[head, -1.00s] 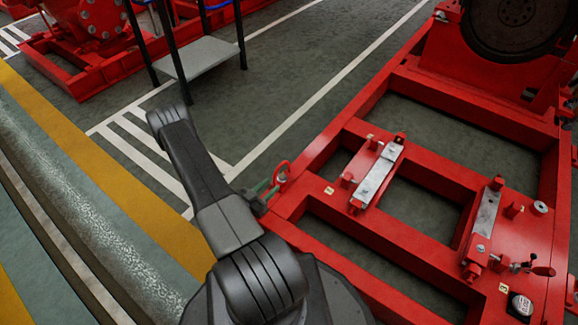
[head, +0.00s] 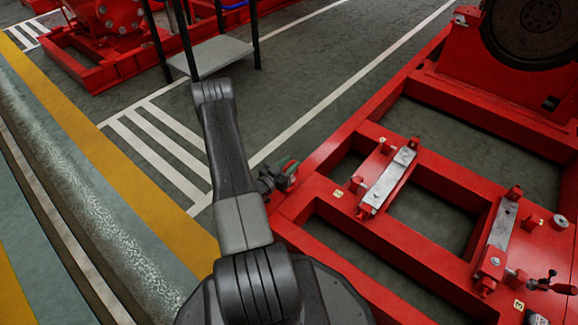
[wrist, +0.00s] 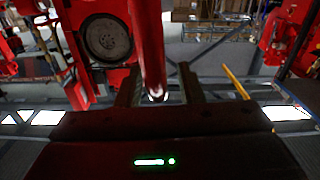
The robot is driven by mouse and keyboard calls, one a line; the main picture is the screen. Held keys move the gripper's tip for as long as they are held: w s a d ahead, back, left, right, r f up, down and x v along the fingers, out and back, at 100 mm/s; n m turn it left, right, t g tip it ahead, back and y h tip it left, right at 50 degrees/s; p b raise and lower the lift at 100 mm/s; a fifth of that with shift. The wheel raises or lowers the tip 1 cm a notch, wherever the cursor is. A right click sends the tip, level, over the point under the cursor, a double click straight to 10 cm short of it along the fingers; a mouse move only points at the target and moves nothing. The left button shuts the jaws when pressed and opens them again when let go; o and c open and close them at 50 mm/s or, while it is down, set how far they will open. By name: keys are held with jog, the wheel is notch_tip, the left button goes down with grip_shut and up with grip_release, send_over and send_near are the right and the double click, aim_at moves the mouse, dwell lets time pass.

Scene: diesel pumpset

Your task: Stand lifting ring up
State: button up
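The lifting ring is red. In the wrist view, a blurred red bar, apparently part of the lifting ring (wrist: 150,45), runs down from the top edge between the two dark fingers of my gripper (wrist: 158,92). The fingers stand apart with a gap beside the bar; I cannot tell if either touches it. In the head view, my gripper (head: 281,177) is at the left edge of the red frame (head: 330,200), where only a small reddish patch of the ring shows. The rest of the ring is hidden, so its tilt cannot be told.
The frame carries metal-topped mounts (head: 388,180) and a large dark wheel (head: 535,30). A small step platform (head: 210,57) stands at the back. Striped floor (head: 160,150) between is clear.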

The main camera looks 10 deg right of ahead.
grip_shut()
jog(key=shift+s+d, duration=0.2)
jog(key=shift+s, duration=0.05)
grip_release()
jog(key=p+v, duration=0.4)
jog(key=v, duration=0.9)
jog(key=shift+s+a, duration=0.25)
jog(key=shift+a, duration=0.05)
jog(key=shift+w+d, duration=0.1)
jog(key=b+x, duration=0.2)
jog(key=x, duration=0.4)
jog(key=b+x, duration=0.1)
jog(key=x, duration=0.6)
jog(key=shift+w+b, duration=0.35)
jog(key=shift+b, duration=0.05)
jog(key=shift+s+a, duration=0.3)
jog(key=shift+a, duration=0.15)
